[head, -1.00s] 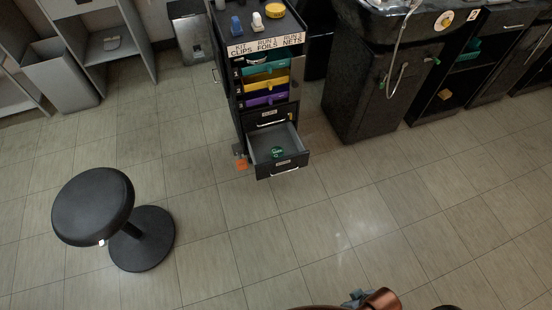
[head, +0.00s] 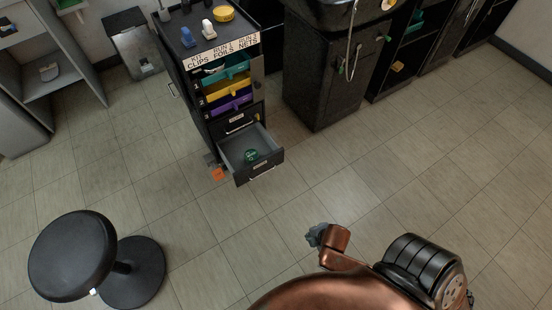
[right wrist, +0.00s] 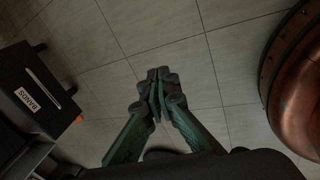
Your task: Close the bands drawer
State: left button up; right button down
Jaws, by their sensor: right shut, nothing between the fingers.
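The bands drawer (head: 236,147) is the lowest drawer of a dark trolley in the head view, and it stands pulled out. A green round item (head: 251,155) lies inside it. Its dark front with a pale handle (head: 263,172) faces the open floor. The right wrist view shows the front, labelled BANDS (right wrist: 28,98), at the left. My right gripper (head: 316,235) is in front and to the right of the drawer, apart from it. In the right wrist view its fingers (right wrist: 157,92) are together and empty above floor tiles. My left gripper is out of view.
The trolley (head: 194,92) holds teal, yellow and purple drawers above. A black stool (head: 72,255) stands at the lower left. A small orange item (head: 217,173) is on the floor beside the trolley. A dark washbasin cabinet (head: 325,75) stands to the right. The floor before the drawer is clear.

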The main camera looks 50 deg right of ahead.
jog(key=w+d+r+n+t+h+p, duration=0.1)
jog(key=w+d+r+n+t, duration=0.1)
jog(key=w+d+n, duration=0.5)
jog(key=w+d+r+n+t, duration=0.1)
jog(key=w+d+r+n, duration=0.2)
jog(key=w+n, duration=0.5)
jog(key=w+d+r+n+t+h+p, duration=0.15)
jog(key=w+d+n, duration=0.3)
jog(key=w, duration=0.55)
jog(key=b, duration=0.9)
send_near(273, 157)
jog(key=shift+t+y, duration=0.35)
jog(key=f, duration=0.1)
jog(key=w+d+f, duration=0.1)
jog(key=f, duration=0.1)
jog(key=w+f, duration=0.1)
jog(key=shift+w+d+f, duration=0.15)
jog(key=shift+w+f, duration=0.1)
jog(key=shift+f, duration=0.05)
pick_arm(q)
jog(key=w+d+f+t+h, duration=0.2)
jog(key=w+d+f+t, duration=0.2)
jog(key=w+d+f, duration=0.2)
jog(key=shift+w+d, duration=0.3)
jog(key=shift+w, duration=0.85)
pick_arm(e)
jog(key=shift+w+d+r, duration=0.15)
jog(key=shift+w+r, duration=0.05)
jog(key=shift+w, duration=0.3)
